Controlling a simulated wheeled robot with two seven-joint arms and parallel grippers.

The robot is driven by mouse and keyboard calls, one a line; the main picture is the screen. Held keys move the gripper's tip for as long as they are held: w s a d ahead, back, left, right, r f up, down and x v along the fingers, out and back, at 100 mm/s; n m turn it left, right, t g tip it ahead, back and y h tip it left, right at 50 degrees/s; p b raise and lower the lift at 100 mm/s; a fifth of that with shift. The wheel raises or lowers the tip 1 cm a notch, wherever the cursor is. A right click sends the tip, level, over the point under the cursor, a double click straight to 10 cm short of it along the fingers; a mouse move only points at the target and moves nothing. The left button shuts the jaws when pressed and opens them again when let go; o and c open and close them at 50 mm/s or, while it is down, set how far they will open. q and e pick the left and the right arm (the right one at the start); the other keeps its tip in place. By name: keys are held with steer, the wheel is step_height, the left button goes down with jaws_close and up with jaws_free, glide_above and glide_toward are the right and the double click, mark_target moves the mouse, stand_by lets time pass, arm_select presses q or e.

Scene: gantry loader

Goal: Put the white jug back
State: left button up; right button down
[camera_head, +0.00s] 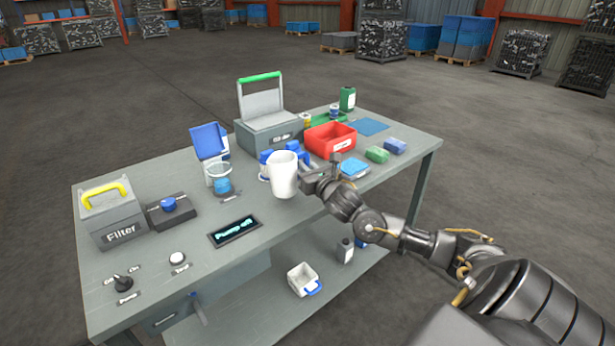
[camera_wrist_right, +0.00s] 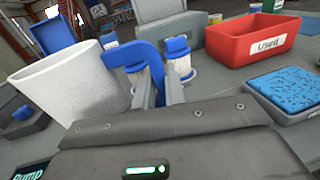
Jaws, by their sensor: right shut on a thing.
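The white jug (camera_head: 284,175) is near the middle of the table in the head view. It shows large at the left of the right wrist view (camera_wrist_right: 65,88), tilted in that picture. My right gripper (camera_head: 313,178) comes in from the right and is shut on the jug's blue handle (camera_wrist_right: 138,54). The jug looks upright in the head view. I cannot tell whether its base touches the table (camera_head: 290,222). My left gripper is not in view.
Behind the jug are a red box (camera_head: 330,140) labelled "Used" and a grey case with a green handle (camera_head: 270,130). A blue sponge in a tray (camera_head: 354,168) is right of the gripper. A dark display panel (camera_head: 235,232) and a blue-lidded container (camera_head: 210,142) are left.

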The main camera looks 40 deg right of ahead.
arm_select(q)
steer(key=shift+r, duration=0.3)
arm_select(e)
steer(key=shift+w+d+f, duration=0.1)
steer(key=shift+d+f, duration=0.05)
steer(key=shift+f, duration=0.75)
steer(key=shift+d+f, duration=0.1)
steer(key=shift+f, duration=0.8)
steer(key=shift+f, duration=0.2)
steer(key=c, duration=1.5)
jaws_free()
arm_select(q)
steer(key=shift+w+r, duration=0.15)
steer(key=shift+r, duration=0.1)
arm_select(e)
steer(key=shift+o, duration=0.2)
steer(key=shift+r, duration=0.15)
